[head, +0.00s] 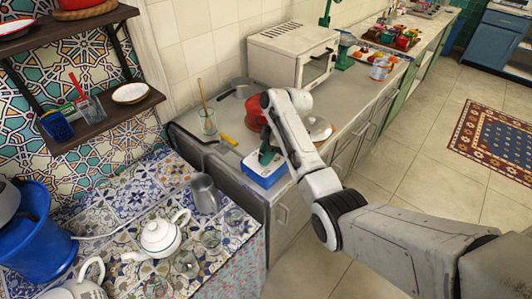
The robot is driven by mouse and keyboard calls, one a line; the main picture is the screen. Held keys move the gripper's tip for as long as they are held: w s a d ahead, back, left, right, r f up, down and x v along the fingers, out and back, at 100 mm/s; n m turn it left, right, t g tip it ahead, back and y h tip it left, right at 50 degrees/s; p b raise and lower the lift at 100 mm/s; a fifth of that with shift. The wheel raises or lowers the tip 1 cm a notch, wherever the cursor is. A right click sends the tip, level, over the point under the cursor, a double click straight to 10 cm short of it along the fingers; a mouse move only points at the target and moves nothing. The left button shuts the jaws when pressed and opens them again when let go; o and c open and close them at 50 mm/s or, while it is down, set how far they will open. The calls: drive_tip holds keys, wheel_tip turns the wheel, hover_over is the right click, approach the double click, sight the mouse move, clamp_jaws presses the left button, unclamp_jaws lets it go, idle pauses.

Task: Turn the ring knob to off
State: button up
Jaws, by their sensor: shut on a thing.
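My arm reaches in from the lower right and bends down over the grey counter. My gripper (267,153) is at its end, low over a small blue and white box-shaped unit (262,177) at the counter's front edge. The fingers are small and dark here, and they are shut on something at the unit. The ring knob cannot be made out; it seems hidden at the fingertips, so its setting does not show. A red pot (253,114) stands just behind, partly covered by my wrist.
A white toaster oven (290,55) stands behind on the counter. A pan with a pale lid (319,130) is right of my arm, and a glass with a spoon (207,121) is left. A white teapot (160,236) and grey jug (205,193) stand on the tiled table.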

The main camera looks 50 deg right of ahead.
drive_tip(key=o, duration=1)
drive_tip(key=b+v, duration=0.1)
drive_tip(key=v, duration=0.9)
drive_tip(key=shift+s+d+r, duration=0.1)
drive_tip(key=shift+d+r, duration=0.1)
drive_tip(key=shift+r, duration=0.15)
